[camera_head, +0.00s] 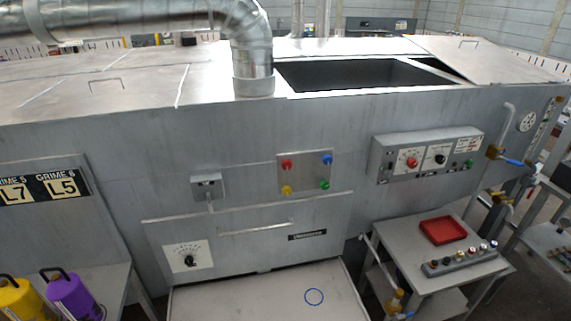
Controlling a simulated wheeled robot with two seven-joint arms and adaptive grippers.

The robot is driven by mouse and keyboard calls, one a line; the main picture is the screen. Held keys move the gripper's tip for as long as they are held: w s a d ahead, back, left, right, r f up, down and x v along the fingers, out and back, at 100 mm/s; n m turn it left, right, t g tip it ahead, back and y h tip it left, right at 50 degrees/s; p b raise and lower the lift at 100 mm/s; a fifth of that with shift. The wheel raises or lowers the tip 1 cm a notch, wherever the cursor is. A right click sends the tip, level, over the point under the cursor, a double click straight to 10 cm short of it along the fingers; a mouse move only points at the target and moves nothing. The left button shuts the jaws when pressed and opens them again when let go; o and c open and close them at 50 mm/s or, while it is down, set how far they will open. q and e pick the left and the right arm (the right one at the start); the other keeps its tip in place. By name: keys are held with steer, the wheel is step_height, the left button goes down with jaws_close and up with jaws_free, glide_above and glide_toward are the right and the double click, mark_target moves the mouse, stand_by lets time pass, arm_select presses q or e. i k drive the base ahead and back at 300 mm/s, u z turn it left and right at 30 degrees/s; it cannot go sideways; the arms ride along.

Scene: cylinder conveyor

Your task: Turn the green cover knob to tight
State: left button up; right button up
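A small grey panel (304,160) on the machine's front wall carries coloured knobs at its corners. The green knob (325,185) is at its lower right. The red knob (287,164) is upper left, the blue knob (327,159) upper right and the yellow knob (286,190) lower left. The green knob is too small to tell how it is turned. Neither of my grippers shows in this view, and nothing touches the panel.
A grey control box (425,155) with dials and green buttons juts out to the right. Below it stands a side table (415,270) with a red tray (442,230). Yellow (18,300) and purple (75,297) cylinders stand lower left. Space before the panel is clear.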

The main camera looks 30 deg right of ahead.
mark_target(324, 184)
steer(key=k, duration=1.3)
steer(key=z, duration=0.7)
steer(key=i, duration=1.3)
